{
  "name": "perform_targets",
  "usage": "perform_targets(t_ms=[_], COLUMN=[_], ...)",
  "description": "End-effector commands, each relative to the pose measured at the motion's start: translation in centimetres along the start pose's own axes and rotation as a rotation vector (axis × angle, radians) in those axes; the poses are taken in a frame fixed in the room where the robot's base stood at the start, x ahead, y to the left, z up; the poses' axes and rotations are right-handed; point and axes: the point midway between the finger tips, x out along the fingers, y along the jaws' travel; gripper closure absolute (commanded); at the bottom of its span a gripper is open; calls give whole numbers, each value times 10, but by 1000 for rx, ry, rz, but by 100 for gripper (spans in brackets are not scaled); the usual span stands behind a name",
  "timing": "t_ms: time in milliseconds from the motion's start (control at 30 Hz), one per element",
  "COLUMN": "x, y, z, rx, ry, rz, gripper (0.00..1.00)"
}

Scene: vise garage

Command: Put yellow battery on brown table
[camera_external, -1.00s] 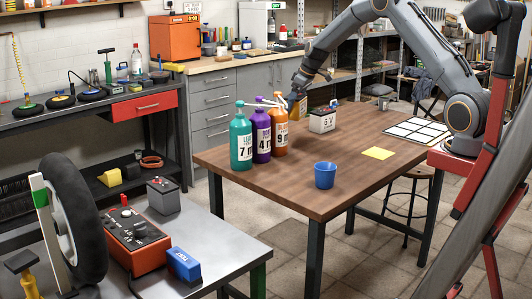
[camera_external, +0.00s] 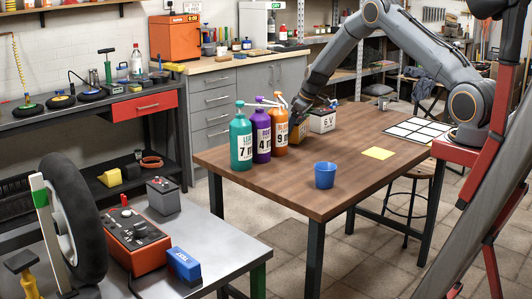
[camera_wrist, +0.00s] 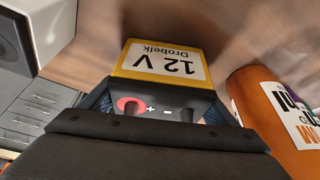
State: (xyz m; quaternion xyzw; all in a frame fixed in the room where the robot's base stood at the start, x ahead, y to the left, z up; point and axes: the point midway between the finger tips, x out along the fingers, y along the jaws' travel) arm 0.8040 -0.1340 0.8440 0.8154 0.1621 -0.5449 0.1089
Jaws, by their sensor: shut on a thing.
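The yellow battery (camera_wrist: 163,62), labelled "12 V Drobelk", is between the fingers of my gripper (camera_wrist: 160,105) in the wrist view. My gripper is shut on it. In the external view the yellow battery (camera_external: 297,131) is at the brown table's back edge, partly hidden by the orange bottle and my gripper (camera_external: 301,107). It looks on or just above the brown table (camera_external: 255,185); contact is hard to tell.
An orange bottle (camera_external: 280,137) stands close beside the battery, with purple (camera_external: 261,137) and teal (camera_external: 241,145) bottles to its left. A blue cup (camera_external: 325,175) and yellow note (camera_external: 378,153) lie nearer the front.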

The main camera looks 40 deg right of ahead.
Motion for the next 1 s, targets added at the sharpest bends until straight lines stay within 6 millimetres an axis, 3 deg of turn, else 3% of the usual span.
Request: perform_targets(t_ms=[267,300,400,767,1000], x=[1,3,2,-4,-38], y=[1,0,0,0,1], z=[-1,1,1,-1,-1], rx=[0,1,1,0,1], ry=[3,0,0,1,3], rz=[2,0,0,1,2], gripper=[75,16,0,0,0])
